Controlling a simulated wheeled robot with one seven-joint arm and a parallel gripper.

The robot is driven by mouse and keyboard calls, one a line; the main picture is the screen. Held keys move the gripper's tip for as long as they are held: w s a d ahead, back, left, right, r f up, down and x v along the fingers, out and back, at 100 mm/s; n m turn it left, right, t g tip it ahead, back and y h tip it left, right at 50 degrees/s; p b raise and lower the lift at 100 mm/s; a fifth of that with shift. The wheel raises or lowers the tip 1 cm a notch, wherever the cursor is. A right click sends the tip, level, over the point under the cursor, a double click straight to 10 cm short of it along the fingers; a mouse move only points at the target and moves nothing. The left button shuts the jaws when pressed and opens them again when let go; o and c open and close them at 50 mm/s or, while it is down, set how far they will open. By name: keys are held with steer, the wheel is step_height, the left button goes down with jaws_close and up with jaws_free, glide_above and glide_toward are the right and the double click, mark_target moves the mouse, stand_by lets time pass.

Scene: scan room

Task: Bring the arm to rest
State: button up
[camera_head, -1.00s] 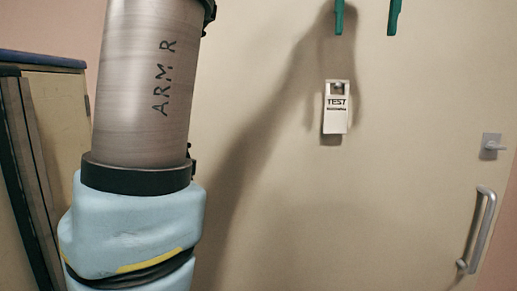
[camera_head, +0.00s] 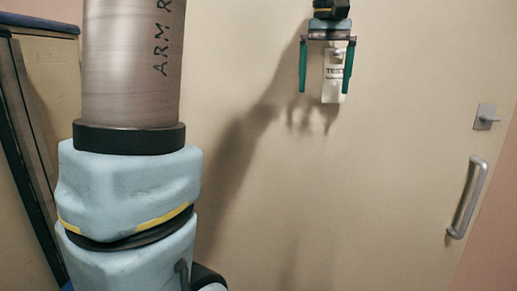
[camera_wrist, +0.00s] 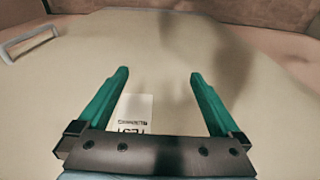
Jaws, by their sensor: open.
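My gripper (camera_head: 327,68) is open and empty, with its two green fingers pointing down in front of the pale door (camera_head: 400,150). A white tag marked TEST (camera_head: 331,88) hangs on the door behind the gripper, partly covered by it in the head view. In the wrist view my gripper (camera_wrist: 158,85) shows both green fingers spread wide. The tag (camera_wrist: 136,108) lies beyond and between them there, nearer the left finger, its lower part in the picture hidden by the gripper's bar. I cannot tell how far the fingers are from the door.
A silver door pull (camera_head: 467,198) and a lever latch (camera_head: 486,117) stick out at the door's right side. The pull also shows in the wrist view (camera_wrist: 30,41). A dark-edged panel with a blue top (camera_head: 40,22) stands at the left.

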steer(key=w+a+f, duration=0.1)
steer(key=a+f, duration=0.4)
steer(key=f, duration=0.3)
steer(key=a+f, duration=0.5)
steer(key=f, duration=0.4)
steer(key=s+a+f, duration=0.4)
steer(key=a+f, duration=0.1)
steer(key=f, duration=0.2)
steer(key=s+a+f+b, duration=0.1)
steer(key=s+a+f, duration=0.3)
steer(key=f, duration=0.3)
steer(key=shift+s+a+n, duration=0.25)
steer(key=shift+a+n, duration=0.05)
steer(key=shift+a, duration=0.6)
